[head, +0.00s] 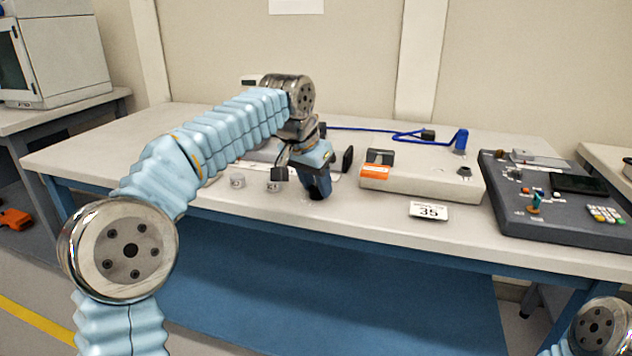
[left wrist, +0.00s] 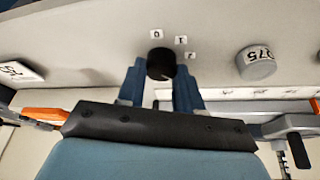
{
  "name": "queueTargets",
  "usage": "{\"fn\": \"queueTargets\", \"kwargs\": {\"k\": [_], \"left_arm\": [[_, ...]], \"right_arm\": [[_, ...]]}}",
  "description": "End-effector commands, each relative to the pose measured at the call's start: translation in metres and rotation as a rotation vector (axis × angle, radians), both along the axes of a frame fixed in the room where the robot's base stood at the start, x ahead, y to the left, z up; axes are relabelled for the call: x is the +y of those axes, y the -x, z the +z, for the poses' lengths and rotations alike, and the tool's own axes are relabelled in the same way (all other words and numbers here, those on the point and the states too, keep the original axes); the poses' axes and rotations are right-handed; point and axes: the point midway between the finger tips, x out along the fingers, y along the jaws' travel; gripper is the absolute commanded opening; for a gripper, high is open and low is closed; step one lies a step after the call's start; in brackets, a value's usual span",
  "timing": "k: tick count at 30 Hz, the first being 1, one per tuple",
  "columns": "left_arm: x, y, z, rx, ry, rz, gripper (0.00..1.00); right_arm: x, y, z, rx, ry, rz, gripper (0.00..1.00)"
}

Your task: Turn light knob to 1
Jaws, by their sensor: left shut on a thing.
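The light knob (left wrist: 161,62) is a small black round knob on the pale surface, seen in the left wrist view. Small white labels reading 0 (left wrist: 156,34), 1 (left wrist: 180,40) and 2 (left wrist: 190,55) lie around it. My left gripper (left wrist: 160,75) has its two blue fingers on either side of the knob and is shut on it. In the head view my left gripper (head: 317,190) points down at the table's front part, and the knob is mostly hidden there. I cannot tell which label the knob points to. My right gripper is not in view.
A white box with an orange label (head: 415,180), a "35" card (head: 429,211) and a dark control panel (head: 555,205) are to the right.

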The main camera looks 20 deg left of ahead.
Motion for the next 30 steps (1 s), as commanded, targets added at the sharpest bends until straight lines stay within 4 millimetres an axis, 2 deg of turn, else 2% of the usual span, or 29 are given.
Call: {"fn": "queueTargets", "kwargs": {"k": [8,14,30], "left_arm": [[0.000,0.000,0.001,0.000,0.000,0.022,0.05],[-0.001,0.000,0.003,-0.001,-0.001,0.104,0.05],[-0.003,0.000,0.004,-0.002,-0.002,0.579,0.05]], "right_arm": [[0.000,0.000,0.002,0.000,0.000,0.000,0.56],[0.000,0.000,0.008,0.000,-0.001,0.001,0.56],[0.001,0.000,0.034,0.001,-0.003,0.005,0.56]]}}
